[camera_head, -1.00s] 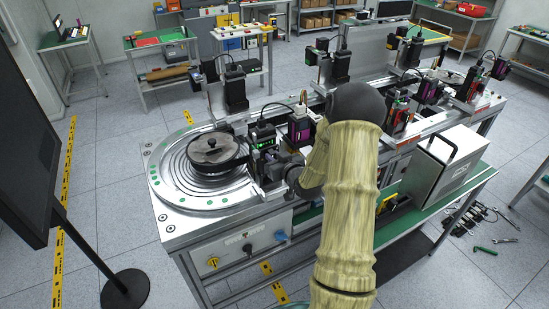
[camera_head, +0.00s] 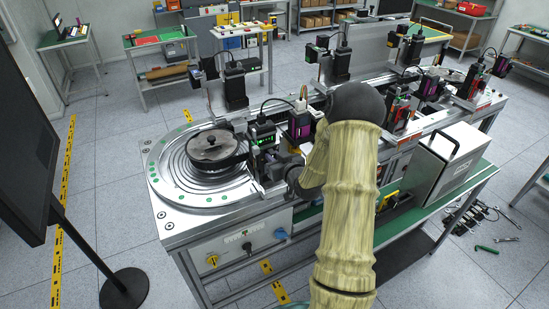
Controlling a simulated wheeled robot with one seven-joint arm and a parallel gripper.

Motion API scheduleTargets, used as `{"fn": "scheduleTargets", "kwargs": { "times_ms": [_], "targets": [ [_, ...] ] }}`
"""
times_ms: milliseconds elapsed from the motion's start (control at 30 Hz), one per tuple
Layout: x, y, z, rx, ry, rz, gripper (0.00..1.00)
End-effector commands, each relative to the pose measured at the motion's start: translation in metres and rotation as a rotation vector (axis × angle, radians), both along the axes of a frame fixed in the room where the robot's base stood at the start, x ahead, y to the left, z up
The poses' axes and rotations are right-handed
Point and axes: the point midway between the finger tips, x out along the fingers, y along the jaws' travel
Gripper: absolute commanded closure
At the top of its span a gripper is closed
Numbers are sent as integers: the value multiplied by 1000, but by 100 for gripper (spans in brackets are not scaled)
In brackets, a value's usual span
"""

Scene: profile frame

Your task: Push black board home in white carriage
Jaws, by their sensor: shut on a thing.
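My gripper (camera_head: 264,170) is small and dark in the head view, at the right edge of the round metal turntable, low beside the black box with a green display (camera_head: 263,132). Its fingers are mostly hidden by its own body and the machine parts. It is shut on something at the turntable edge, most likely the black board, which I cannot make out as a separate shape. I cannot pick out the white carriage with certainty either. A black round dish with a knob (camera_head: 214,148) sits on the turntable (camera_head: 172,187), left of my gripper.
A purple-and-black box (camera_head: 300,124) stands just right of the gripper. Several camera-like units stand along the bench behind. A silver case (camera_head: 440,165) with a black handle is at the right. A dark monitor (camera_head: 28,120) on a stand is at the left.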

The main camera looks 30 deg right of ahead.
Motion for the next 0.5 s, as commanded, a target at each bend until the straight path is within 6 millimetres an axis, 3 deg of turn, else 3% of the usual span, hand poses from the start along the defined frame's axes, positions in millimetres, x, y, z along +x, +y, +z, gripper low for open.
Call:
{"fn": "scheduleTargets", "kwargs": {
  "times_ms": [500],
  "targets": [
    [0,0,-9,0,-1,0,100]
  ]
}}
